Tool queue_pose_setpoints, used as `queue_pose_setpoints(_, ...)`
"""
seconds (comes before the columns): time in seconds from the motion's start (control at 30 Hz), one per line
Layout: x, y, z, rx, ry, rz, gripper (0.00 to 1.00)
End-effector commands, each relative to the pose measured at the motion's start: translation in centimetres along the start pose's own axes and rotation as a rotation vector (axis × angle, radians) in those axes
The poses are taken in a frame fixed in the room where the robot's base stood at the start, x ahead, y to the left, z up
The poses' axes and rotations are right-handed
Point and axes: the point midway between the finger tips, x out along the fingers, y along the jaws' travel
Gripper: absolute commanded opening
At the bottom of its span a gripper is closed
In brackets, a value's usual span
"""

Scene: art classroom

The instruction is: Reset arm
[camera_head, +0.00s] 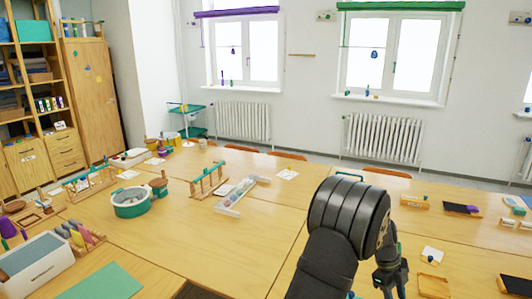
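My arm rises from the lower edge of the head view, right of centre, as a thick dark grey ribbed link that covers part of the wooden tables (190,240). What appears to be my gripper (390,278) shows as a small dark form with a little teal just right of this link. It is partly hidden and small, so I cannot tell whether its fingers are open or shut. No held object can be made out.
A teal-and-white round tub (131,203), a wooden rack (208,180) and a clear tray (236,197) stand on the left tables. On the right lie a wooden block (414,201), a dark pad (461,209) and a small wooden tray (432,286). Bare tabletop lies left of my arm.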

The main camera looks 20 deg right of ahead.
Motion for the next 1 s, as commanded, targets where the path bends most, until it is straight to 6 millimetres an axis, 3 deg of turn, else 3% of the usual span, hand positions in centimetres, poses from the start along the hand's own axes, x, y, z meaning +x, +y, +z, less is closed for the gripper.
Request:
queue_pose_setpoints(0.57,-4.2,2.9,10.6,-0.326,-0.027,-0.137,0.40)
queue_pose_setpoints(1.0,-7.4,6.5,18.0,-0.573,-0.048,-0.242,0.40)
